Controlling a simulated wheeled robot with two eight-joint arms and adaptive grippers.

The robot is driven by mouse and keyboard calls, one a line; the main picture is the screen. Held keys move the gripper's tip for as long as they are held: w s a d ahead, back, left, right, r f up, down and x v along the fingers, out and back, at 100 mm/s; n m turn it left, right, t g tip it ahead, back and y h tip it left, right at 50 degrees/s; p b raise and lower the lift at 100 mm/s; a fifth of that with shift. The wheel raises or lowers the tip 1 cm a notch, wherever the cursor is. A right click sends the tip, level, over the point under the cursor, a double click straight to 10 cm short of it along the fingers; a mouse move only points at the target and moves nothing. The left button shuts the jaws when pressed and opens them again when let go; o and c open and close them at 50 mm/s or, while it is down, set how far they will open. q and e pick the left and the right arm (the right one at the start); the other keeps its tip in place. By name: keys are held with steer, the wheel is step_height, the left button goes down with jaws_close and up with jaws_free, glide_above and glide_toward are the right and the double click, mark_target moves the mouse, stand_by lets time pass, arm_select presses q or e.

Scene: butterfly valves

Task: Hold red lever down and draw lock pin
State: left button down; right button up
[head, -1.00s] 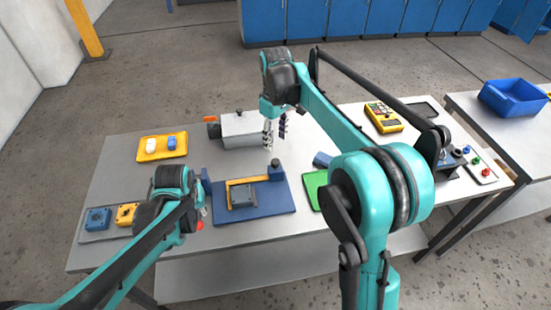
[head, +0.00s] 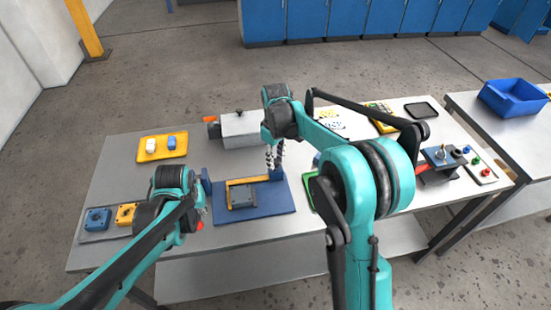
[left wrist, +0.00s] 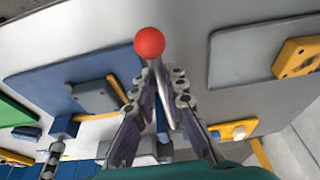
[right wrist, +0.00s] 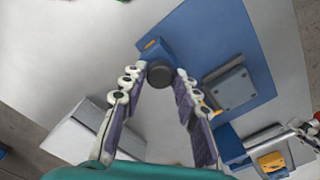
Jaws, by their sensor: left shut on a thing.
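The red lever's ball end (left wrist: 149,43) and metal rod (left wrist: 160,82) show in the left wrist view. My left gripper (left wrist: 162,78) is shut on the rod just below the ball; the ball also shows in the head view (head: 199,226). A black round knob (right wrist: 160,75), apparently the lock pin's head, sits on a small blue block (right wrist: 155,48) on the blue baseplate (head: 280,206). My right gripper (right wrist: 163,70) is open, its fingertips on either side of the knob. Whether they touch it cannot be told. In the head view the fingers hide the knob.
A grey plate with a yellow bracket (head: 232,183) lies on the baseplate. A grey box (head: 240,130) stands behind it. A yellow tray (head: 162,147) is at the back left, and blue (head: 97,219) and yellow (head: 126,214) blocks are at the front left.

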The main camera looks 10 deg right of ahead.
mark_target(276, 161)
jaws_close()
arm_select(q)
steer(key=shift+w, duration=0.1)
arm_select(e)
steer(key=shift+r, duration=1.5)
steer(key=o, duration=0.7)
jaws_free()
steer(key=shift+r, duration=0.1)
step_height(276, 161, up, 12)
steer(key=shift+f, duration=0.1)
